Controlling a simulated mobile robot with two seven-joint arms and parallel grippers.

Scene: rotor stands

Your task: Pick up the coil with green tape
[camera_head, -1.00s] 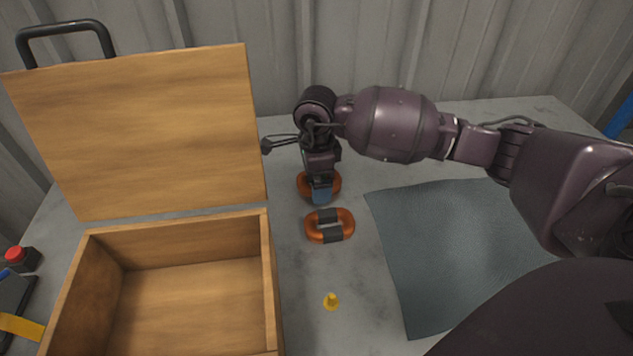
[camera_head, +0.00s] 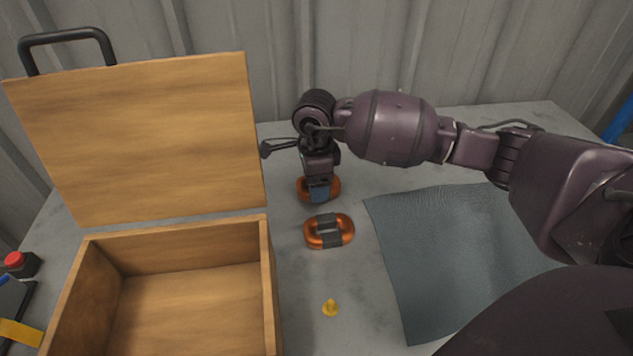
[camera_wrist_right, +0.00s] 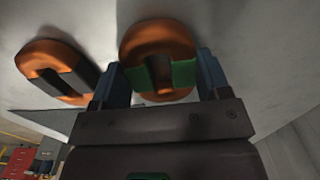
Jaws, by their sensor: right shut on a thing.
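The coil with green tape (camera_wrist_right: 158,58) is an orange copper ring with green tape, between the blue fingers of my right gripper (camera_wrist_right: 163,82) in the right wrist view. The gripper is shut on it. In the head view the same coil (camera_head: 332,190) shows only partly, as the right gripper (camera_head: 319,194) covers its middle and its tape. It is at the table surface or very close to it; I cannot tell which. A second orange coil with dark grey tape (camera_head: 314,233) lies just in front of it, and also shows in the right wrist view (camera_wrist_right: 45,62). My left gripper is not in view.
An open wooden box (camera_head: 268,290) with a raised lid (camera_head: 140,140) stands on the left. A grey-blue mat (camera_head: 450,250) lies on the right. A small yellow piece (camera_head: 330,308) lies in front of the coils. A red-topped button (camera_head: 15,259) is at far left.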

